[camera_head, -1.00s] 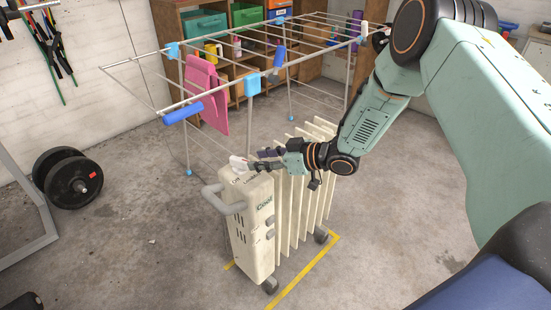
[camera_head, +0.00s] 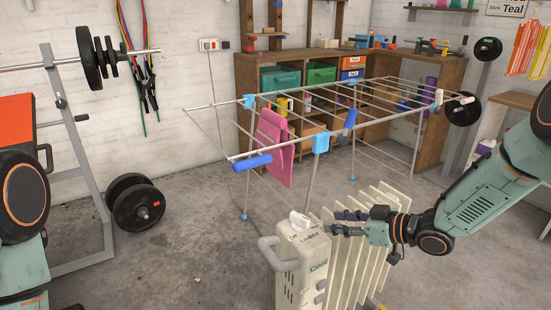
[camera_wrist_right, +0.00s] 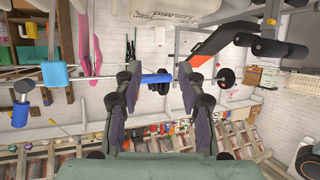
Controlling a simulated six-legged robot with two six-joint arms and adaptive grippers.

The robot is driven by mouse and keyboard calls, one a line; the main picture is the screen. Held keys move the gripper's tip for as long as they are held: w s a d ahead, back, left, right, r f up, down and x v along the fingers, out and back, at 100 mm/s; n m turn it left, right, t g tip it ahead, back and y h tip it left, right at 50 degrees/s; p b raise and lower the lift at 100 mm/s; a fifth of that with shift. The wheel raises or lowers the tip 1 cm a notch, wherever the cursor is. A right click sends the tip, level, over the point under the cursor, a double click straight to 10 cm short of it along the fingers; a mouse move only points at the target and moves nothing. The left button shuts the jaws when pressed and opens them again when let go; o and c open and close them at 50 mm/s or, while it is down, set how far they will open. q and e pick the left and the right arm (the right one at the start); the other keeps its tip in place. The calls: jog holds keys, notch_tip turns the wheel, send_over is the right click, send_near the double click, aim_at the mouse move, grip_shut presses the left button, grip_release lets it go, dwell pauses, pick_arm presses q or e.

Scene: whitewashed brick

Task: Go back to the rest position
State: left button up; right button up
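My right gripper (camera_head: 335,222) is just right of the white dial (camera_head: 299,219) on top of the cream oil radiator (camera_head: 289,255), with a small gap between them. In the right wrist view the fingers of the right gripper (camera_wrist_right: 159,82) stand apart, with nothing held between them; a blue rack end shows behind the gap. My left arm shows only as teal and black links at the left edge of the head view; its gripper is out of view.
A folding drying rack (camera_head: 312,131) with a pink cloth (camera_head: 274,145) stands behind the radiator. A wooden workbench (camera_head: 247,85) is at the back. Weight plates (camera_head: 136,202) and a barbell stand (camera_head: 85,165) are at the left. Floor left of the radiator is clear.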

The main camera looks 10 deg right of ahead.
jog(key=s+a+f+m+g+h+p, duration=0.1)
jog(key=s+a+f+m+g+h, duration=0.2)
jog(key=s+f, duration=0.4)
jog(key=s+a+f+m+g+h+p, duration=0.1)
jog(key=s+f+m+h, duration=0.3)
jog(key=s, duration=0.5)
jog(key=s+f+g+h+p, duration=0.1)
jog(key=s+g, duration=0.2)
jog(key=s, duration=0.8)
jog(key=s+f+m+g+p, duration=0.1)
jog(key=s+g+p, duration=0.1)
jog(key=s, duration=1)
jog(key=shift+g+h, duration=0.4)
jog(key=shift+g, duration=0.3)
